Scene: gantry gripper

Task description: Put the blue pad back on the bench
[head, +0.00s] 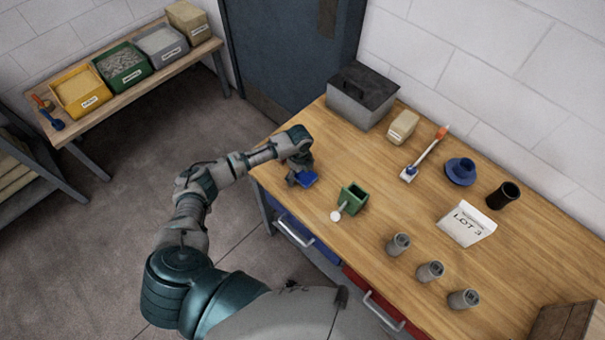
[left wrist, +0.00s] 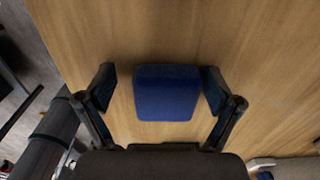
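The blue pad (head: 307,179) is at the left end of the wooden bench (head: 330,135), close to its front edge. My left gripper (head: 300,181) is over it, pointing down. In the left wrist view the pad (left wrist: 167,93) lies between the two fingers of the gripper (left wrist: 159,88). The right finger is against or very near the pad's side, while a strip of wood shows between the left finger and the pad. The gripper looks open around the pad. I cannot tell whether the pad's underside touches the bench. My right gripper is not in view.
A green box (head: 352,198) with a white-ended item stands right of the pad. A grey case (head: 361,96) is behind. Bare wood lies between.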

